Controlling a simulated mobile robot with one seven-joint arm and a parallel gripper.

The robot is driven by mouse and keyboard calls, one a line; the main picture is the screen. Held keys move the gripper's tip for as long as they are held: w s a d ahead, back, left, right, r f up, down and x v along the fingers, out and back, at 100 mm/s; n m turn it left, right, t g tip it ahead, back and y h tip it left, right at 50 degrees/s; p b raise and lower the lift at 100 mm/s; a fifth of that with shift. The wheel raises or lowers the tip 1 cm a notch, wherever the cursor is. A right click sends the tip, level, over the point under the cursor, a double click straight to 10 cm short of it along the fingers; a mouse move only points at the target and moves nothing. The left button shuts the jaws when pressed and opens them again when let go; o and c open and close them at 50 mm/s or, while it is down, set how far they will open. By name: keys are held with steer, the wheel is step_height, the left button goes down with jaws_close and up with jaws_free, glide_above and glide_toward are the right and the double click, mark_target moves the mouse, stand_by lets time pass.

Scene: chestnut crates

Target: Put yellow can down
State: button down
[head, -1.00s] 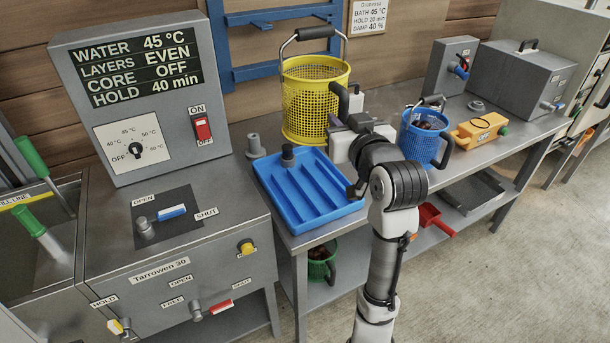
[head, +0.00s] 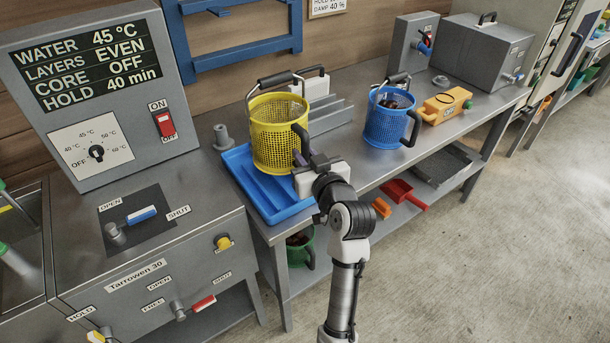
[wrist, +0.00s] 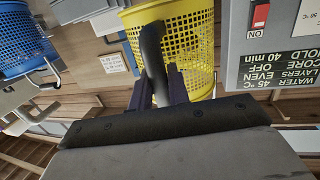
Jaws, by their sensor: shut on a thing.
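The yellow can (head: 272,145) is a perforated basket with a hoop handle on top and a dark side handle. My gripper (head: 306,164) is shut on that side handle, at the can's right. The can is upright over the blue ribbed tray (head: 284,206) and hides part of it. I cannot tell whether its base touches the tray. In the wrist view the can (wrist: 198,45) is beyond my fingers (wrist: 162,88), which close around the dark handle (wrist: 152,50).
A blue can (head: 386,122) and an orange box (head: 444,105) stand to the right on the bench. A grey peg (head: 222,136) stands behind the tray. The control box (head: 95,95) is close on the left. Bare bench (head: 350,160) lies between tray and blue can.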

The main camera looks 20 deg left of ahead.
steer(key=shift+f, duration=3.1)
steer(key=c, duration=1.3)
jaws_free()
steer(key=shift+f, duration=0.1)
steer(key=shift+c, duration=0.2)
steer(key=b+v, duration=0.3)
steer(key=v, duration=0.9)
